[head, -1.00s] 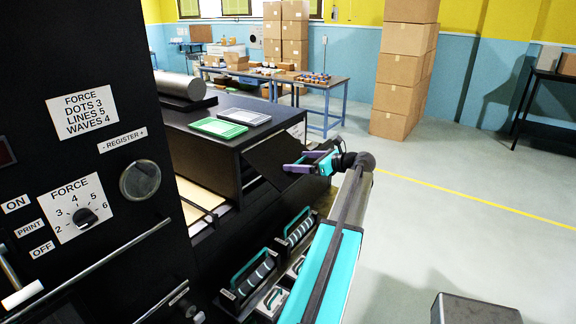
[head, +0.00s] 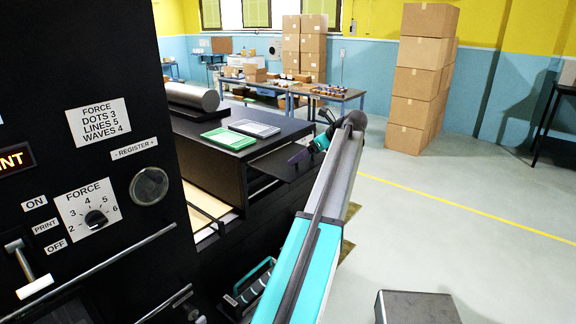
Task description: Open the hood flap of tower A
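The black hood (head: 232,155) is a box-like housing beyond the control panel. Its flap (head: 278,166) is a black plate on the hood's right-hand side, standing out nearly level with a dark opening beneath it. My gripper (head: 303,155) is at the flap's outer right part, with a dark purple finger over or against the plate. My arm comes up from below and hides part of the gripper and the flap's far edge. Whether the fingers are closed on the flap cannot be made out. No tower letter is readable.
A handled cartridge (head: 246,284) sits low beside my arm. Stacked cartons (head: 418,85) stand behind. The floor to the right is largely clear.

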